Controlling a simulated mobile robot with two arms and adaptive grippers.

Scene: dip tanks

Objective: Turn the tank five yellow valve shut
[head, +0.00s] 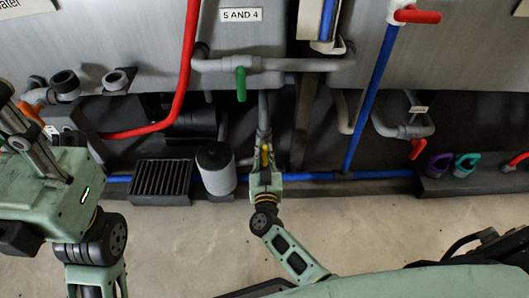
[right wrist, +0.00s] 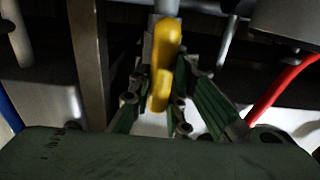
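The yellow valve handle (head: 265,155) sits on a grey vertical pipe low under the tank sign reading "5 AND 4". My right gripper (head: 264,172) reaches up to it from below. In the right wrist view the yellow handle (right wrist: 163,68) stands upright between the two fingers of the right gripper (right wrist: 167,95). The fingers are apart on either side of it, with a gap visible on the right; contact on the left is unclear. My left arm is at the left edge of the head view, and its finger state is unclear.
A green handle (head: 240,84) is on the pipe above. A grey canister (head: 216,168) and black grated box (head: 160,180) stand left of the right gripper. Blue pipe (head: 330,176) runs low behind. Red handles (head: 417,149) and a purple handle (head: 438,164) are at right.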

